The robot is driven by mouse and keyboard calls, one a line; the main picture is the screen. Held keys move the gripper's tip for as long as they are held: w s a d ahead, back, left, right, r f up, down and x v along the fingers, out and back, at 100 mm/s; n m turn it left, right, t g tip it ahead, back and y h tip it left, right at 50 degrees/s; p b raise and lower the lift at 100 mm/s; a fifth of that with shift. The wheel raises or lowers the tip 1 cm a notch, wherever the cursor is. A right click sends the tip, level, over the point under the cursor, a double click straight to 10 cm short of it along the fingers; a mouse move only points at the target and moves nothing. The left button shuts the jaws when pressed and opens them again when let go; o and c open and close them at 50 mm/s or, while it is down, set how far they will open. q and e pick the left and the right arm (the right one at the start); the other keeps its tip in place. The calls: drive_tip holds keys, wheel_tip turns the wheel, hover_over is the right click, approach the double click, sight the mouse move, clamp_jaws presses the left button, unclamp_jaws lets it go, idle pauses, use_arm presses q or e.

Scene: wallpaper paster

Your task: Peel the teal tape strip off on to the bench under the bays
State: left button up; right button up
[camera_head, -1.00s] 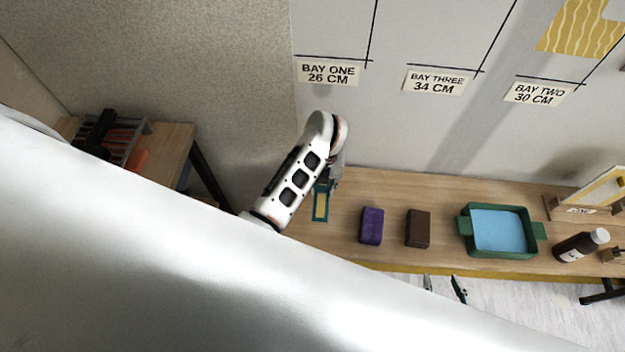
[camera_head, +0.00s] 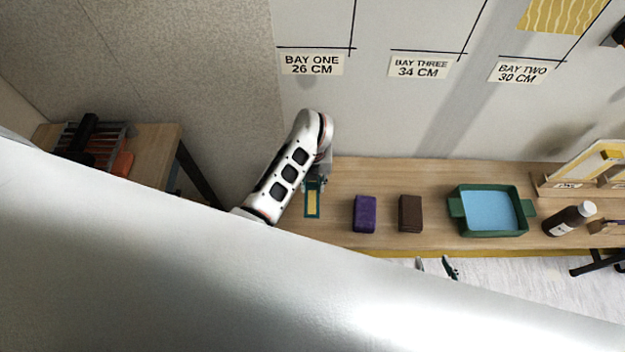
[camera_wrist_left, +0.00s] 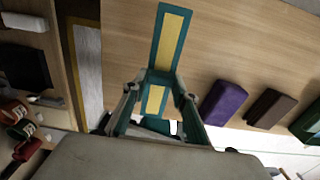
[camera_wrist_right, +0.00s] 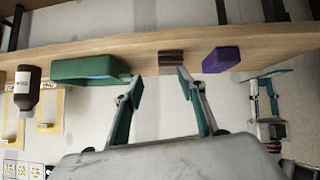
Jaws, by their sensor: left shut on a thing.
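A strip with teal edges and a yellow middle (camera_head: 312,203) shows at the left end of the wooden bench (camera_head: 345,175), under the bays. My left gripper (camera_head: 318,181) is shut on its near end. In the left wrist view the strip (camera_wrist_left: 168,42) runs out past the fingertips, with a bend or step between them. I cannot tell whether its far part touches the bench. My right gripper (camera_head: 436,266) is open and empty at the bench's front edge; its spread fingers show in the right wrist view (camera_wrist_right: 158,88).
A purple block (camera_head: 364,213), a brown block (camera_head: 410,213), a green tray (camera_head: 456,207) with blue inside and a brown bottle (camera_head: 568,219) stand along the bench to the right. Bay labels, including BAY ONE (camera_head: 312,64), are on the wall above. A side table (camera_head: 155,155) stands left.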

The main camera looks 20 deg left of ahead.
sight(312, 189)
use_arm(q)
wheel_tip(312, 189, down, 3)
drive_tip(key=b, duration=0.3)
drive_tip(key=shift+f, duration=0.45)
drive_tip(key=shift+f+b, duration=0.4)
drive_tip(key=shift+b, duration=0.15)
drive_tip(key=shift+f, duration=0.1)
use_arm(e)
drive_tip(key=shift+w+a+f+y, duration=0.2)
drive_tip(key=shift+w+a+f, duration=0.1)
drive_tip(key=shift+a+f, duration=0.25)
drive_tip(key=shift+w+a+f+y, duration=0.25)
drive_tip(key=shift+a+f, duration=0.2)
drive_tip(key=shift+a, duration=0.15)
use_arm(q)
drive_tip(key=shift+f, duration=0.2)
drive_tip(key=shift+f+b, duration=0.45)
drive_tip(key=shift+b, duration=0.2)
use_arm(e)
drive_tip(key=shift+f, duration=0.5)
